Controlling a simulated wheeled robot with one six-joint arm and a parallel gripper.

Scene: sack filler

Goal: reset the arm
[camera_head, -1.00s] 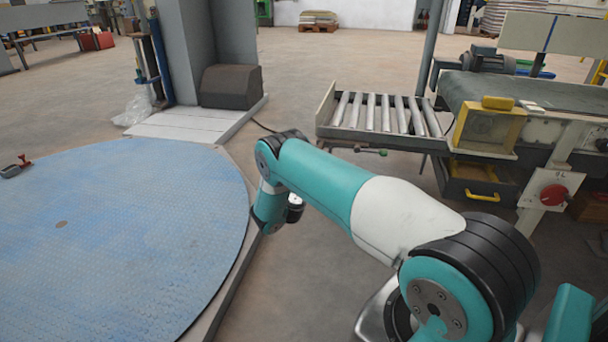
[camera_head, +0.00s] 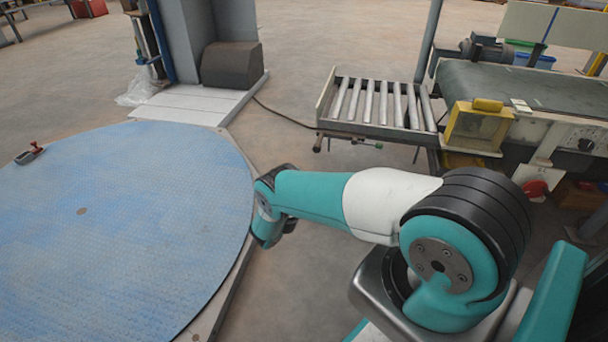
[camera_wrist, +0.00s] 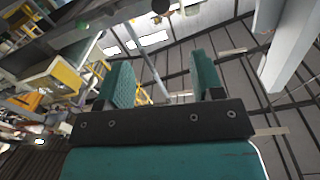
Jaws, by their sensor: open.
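My gripper (camera_wrist: 162,82) shows in the wrist view with its two green fingers apart and nothing between them. The wrist camera looks up past the fingers toward the ceiling and wall panels. In the head view my teal and white arm reaches left from its base, and its wrist end hangs beside the edge of the round blue plate. The fingers are hidden in the head view.
The round blue turntable (camera_head: 120,220) fills the left, with a small red-handled item (camera_head: 30,153) on it. A grey column (camera_head: 215,40) stands behind. A roller conveyor (camera_head: 378,103) and a belt machine (camera_head: 520,90) with a yellow box (camera_head: 478,127) stand right.

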